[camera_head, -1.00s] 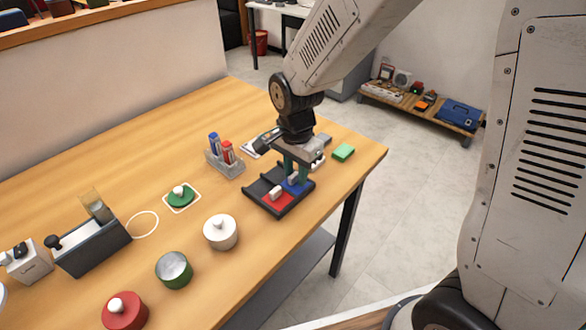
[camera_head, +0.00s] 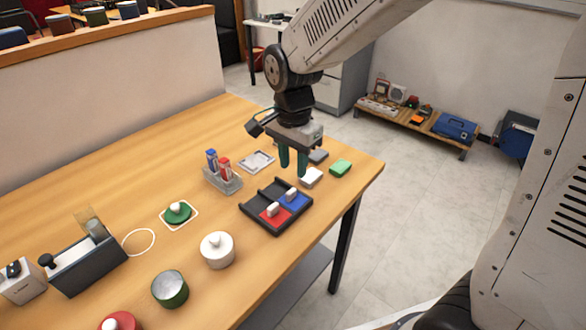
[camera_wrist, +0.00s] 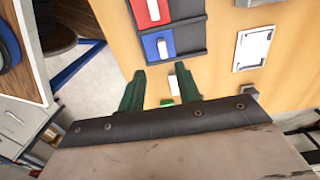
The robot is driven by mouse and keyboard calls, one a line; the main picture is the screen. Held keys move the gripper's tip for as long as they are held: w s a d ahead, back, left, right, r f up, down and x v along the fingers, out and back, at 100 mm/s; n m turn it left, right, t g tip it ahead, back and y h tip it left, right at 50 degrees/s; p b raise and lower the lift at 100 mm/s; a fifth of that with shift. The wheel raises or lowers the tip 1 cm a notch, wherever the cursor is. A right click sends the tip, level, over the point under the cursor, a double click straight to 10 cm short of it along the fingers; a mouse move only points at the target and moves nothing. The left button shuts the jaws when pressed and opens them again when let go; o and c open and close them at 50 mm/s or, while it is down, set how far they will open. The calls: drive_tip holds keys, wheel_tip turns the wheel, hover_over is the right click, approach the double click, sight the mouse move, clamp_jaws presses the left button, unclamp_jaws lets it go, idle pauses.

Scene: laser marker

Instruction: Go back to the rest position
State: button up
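My gripper (camera_head: 293,166) hangs above the far right part of the wooden table, fingers pointing down. Its two green fingers are apart with nothing held between them, and the wrist view shows them spread too (camera_wrist: 160,88). Just in front is a black tray (camera_head: 262,223) with a red block (camera_head: 274,216) and a blue block (camera_head: 295,201), each with a white handle. The tray also shows in the wrist view (camera_wrist: 182,40). A white block (camera_head: 312,177) and a green block (camera_head: 341,168) lie right of the fingers.
A holder with blue and red markers (camera_head: 222,179) stands left of the tray. A white pot (camera_head: 217,250), a green pot (camera_head: 170,288) and a dark box (camera_head: 85,262) are nearer. A low shelf (camera_head: 420,120) stands on the floor behind. The space above the table is clear.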

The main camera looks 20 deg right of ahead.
idle(0.4)
drive_tip(key=s+d+r+n, duration=0.3)
drive_tip(key=s+d, duration=0.1)
drive_tip(key=s, duration=0.3)
drive_tip(key=s+d+r+n+t, duration=0.1)
drive_tip(key=s+d+r+n, duration=0.2)
drive_tip(key=s, duration=0.4)
drive_tip(key=s+d+r+n, duration=0.4)
drive_tip(key=s+d+n, duration=0.1)
drive_tip(key=s, duration=0.2)
drive_tip(key=shift+s+d, duration=0.35)
drive_tip(key=shift+s, duration=0.05)
idle(0.9)
